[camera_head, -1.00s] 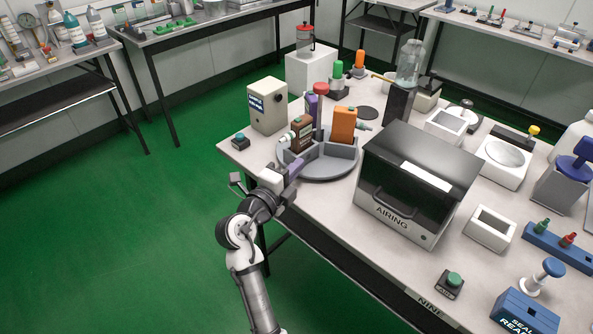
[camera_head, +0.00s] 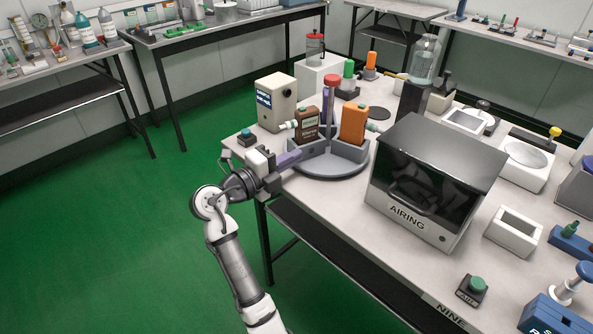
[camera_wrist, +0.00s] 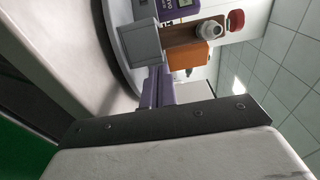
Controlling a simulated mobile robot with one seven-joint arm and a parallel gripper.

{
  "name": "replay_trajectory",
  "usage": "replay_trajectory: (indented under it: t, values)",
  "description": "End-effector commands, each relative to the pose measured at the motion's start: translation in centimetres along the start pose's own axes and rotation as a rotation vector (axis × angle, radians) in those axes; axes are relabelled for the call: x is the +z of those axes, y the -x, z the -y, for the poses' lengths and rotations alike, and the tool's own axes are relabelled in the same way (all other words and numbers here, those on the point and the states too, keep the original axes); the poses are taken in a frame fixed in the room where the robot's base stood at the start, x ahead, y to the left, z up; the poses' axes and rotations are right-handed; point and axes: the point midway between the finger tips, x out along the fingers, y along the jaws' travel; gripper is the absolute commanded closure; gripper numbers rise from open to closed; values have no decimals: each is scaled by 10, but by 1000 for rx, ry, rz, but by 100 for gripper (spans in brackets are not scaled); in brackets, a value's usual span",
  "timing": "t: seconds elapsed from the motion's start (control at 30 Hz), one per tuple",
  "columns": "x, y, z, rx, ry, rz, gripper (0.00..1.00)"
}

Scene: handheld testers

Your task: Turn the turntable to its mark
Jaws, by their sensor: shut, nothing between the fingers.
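The turntable (camera_head: 330,172) is a round grey disc with raised dividers near the table's left front edge. A brown bottle (camera_head: 307,124) with a pale spout stands in its left part, and an orange bottle (camera_head: 354,123) in its right part. A red-topped post (camera_head: 331,80) rises at the middle. A purple labelled bottle (camera_wrist: 178,8) shows in the wrist view. My gripper (camera_head: 291,158) is shut and empty, its purple fingers at the disc's left front rim beside a grey divider (camera_wrist: 140,44). Whether they touch it is unclear. I cannot make out the mark.
The AIRING cabinet (camera_head: 430,185) stands close on the right. Open floor (camera_head: 120,230) lies left of the table.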

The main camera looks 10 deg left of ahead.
Motion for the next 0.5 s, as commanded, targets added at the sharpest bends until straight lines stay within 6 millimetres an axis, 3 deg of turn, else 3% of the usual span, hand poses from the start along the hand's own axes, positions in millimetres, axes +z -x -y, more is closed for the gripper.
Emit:
replay_trajectory:
  t: [0.5]
  values:
    - [34, 0, -4, 0, -1, 6, 100]
